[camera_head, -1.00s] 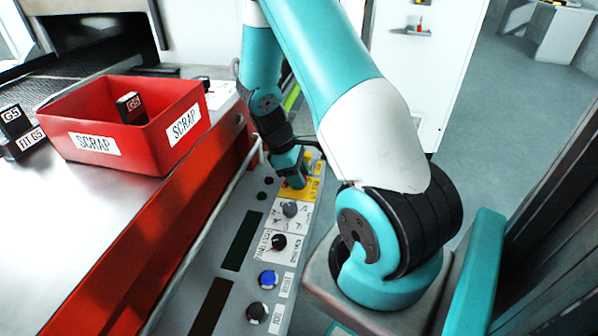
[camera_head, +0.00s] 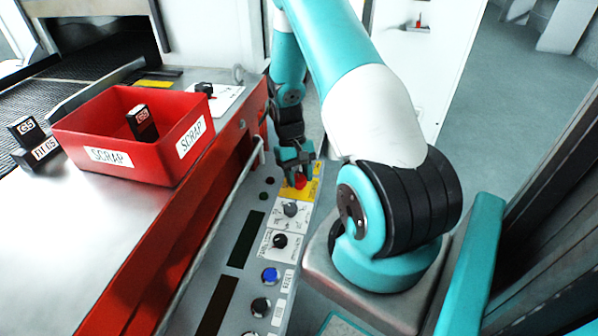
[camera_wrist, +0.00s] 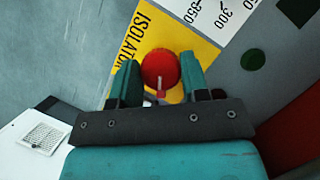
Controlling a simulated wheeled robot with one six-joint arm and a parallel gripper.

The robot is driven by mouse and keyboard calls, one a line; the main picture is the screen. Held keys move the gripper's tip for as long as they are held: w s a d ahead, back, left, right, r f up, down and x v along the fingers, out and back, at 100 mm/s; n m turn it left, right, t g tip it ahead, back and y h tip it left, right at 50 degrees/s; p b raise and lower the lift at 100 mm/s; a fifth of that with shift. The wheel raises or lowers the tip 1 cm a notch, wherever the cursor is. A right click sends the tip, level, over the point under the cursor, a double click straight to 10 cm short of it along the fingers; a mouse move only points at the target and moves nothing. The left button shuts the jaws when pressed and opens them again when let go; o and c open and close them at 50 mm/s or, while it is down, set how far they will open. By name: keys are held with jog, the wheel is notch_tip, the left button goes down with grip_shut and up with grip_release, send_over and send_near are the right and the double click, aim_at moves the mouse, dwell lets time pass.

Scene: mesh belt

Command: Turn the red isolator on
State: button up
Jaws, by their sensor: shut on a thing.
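The red isolator (camera_head: 300,181) is a round red knob on a yellow plate (camera_head: 314,187) at the far end of the grey control panel. In the wrist view the red knob (camera_wrist: 160,68) sits between the two teal fingers, with a small pale mark on its near side. The yellow plate there (camera_wrist: 150,30) reads "ISOLATOR". My gripper (camera_head: 297,172) is over the isolator, and its fingers (camera_wrist: 160,78) are shut on the knob from both sides. The fingers partly hide the knob in the head view.
Nearer on the panel are a grey dial (camera_head: 291,209), a black dial (camera_head: 280,241), a blue button (camera_head: 270,275) and a black knob (camera_head: 261,306). A red scrap bin (camera_head: 110,158) stands on the metal table to the left. A rail runs along the panel's left side.

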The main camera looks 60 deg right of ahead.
jog(key=m, duration=0.2)
jog(key=m+t+y+p, duration=0.1)
jog(key=m, duration=0.2)
jog(key=shift+w+d+m+t, duration=0.1)
jog(key=shift+m+t, duration=0.2)
jog(key=shift+y+p, duration=0.3)
jog(key=o, duration=0.9)
jog(key=v, duration=1.7)
jog(key=shift+r, duration=0.25)
